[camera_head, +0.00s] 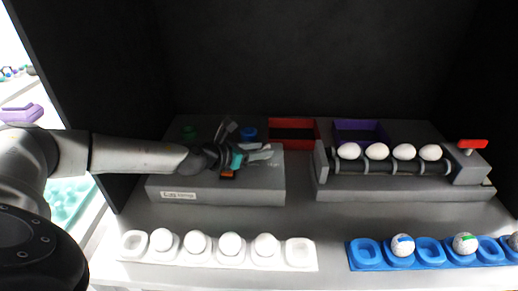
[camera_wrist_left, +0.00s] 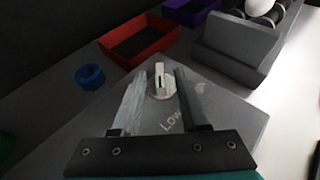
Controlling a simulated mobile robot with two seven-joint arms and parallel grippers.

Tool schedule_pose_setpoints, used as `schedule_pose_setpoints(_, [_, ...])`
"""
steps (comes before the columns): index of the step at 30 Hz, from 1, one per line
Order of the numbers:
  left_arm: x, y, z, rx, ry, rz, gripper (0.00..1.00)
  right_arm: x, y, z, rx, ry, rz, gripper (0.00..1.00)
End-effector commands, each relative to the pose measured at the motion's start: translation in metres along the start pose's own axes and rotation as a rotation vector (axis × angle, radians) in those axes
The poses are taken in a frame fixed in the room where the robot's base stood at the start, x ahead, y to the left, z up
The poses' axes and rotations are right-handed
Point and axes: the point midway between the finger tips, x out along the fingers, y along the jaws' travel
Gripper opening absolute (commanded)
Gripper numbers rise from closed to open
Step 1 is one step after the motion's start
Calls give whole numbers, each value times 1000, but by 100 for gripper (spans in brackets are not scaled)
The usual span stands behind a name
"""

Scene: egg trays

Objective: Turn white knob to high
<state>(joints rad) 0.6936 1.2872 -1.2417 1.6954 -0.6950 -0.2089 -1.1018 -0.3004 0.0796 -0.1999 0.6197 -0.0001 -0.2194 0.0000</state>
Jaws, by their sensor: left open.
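The white knob (camera_wrist_left: 160,80) sits on top of a grey box and shows in the left wrist view. Its raised grip has a dark mark. The lettering "Low" (camera_wrist_left: 171,121) is on the box near it, and a second marking (camera_wrist_left: 200,88) is too small to read. My left gripper (camera_head: 262,153) is above the grey box (camera_head: 225,190) in the head view and hides the knob there. In the left wrist view my left gripper (camera_wrist_left: 158,88) is open, with one finger on each side of the knob and a gap on both sides. My right gripper is not in view.
A red bin (camera_head: 295,122) and a purple bin (camera_head: 360,125) stand behind. A roller stand (camera_head: 405,190) holding several white eggs is to the right. A white egg tray (camera_head: 300,254) and a blue egg tray (camera_head: 368,255) lie in front.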

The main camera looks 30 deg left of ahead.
Motion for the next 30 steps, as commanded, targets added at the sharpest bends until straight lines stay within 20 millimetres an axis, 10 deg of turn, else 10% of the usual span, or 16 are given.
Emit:
schedule_pose_setpoints(15, [0,0,0,-1,0,1,0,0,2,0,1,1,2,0])
schedule_pose_setpoints(30, [-1,0,0,-2,0,4,0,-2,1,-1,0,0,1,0])
